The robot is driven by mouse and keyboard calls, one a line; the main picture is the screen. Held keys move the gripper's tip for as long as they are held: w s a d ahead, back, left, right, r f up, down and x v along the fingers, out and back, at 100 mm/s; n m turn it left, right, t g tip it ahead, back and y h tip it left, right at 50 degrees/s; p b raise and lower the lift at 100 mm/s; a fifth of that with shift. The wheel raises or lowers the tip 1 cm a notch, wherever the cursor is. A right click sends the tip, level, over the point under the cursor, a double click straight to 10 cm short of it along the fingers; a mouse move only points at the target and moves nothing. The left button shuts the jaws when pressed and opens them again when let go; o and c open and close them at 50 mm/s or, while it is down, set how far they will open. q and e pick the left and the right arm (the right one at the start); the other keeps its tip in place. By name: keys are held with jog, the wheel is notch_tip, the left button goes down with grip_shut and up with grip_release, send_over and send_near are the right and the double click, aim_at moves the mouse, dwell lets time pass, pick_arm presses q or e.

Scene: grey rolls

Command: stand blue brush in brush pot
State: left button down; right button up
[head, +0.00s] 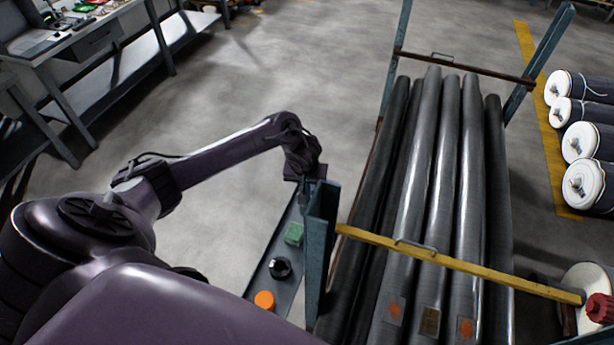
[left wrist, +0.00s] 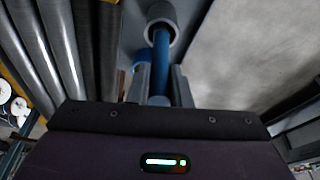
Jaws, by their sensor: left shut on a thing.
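My left gripper (head: 306,196) is over the far end of a narrow ledge beside the rack post. In the left wrist view, its two fingers (left wrist: 160,88) are shut on the blue brush (left wrist: 161,52), a plain blue rod from this angle. The rod's far end overlaps the dark mouth of a round grey pot (left wrist: 166,13). I cannot tell whether the end is inside the pot or only in front of it. In the head view the brush is hidden by the gripper. My right gripper is in neither view.
On the narrow ledge (head: 256,330) are a green block (head: 294,233), a dark round open-topped thing (head: 280,268) and an orange round thing (head: 264,300). A rack post (head: 318,240) and long grey rolls (head: 411,190) stand close on the right.

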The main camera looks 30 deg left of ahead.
pick_arm(q)
jog(key=shift+f, duration=0.55)
jog(key=c, duration=1.3)
grip_release()
jog(key=shift+o, duration=0.2)
jog(key=a+v, duration=0.1)
jog(key=v, duration=0.6)
jog(key=shift+d+r, duration=0.4)
jog(key=shift+d, duration=0.15)
jog(key=shift+s, duration=0.15)
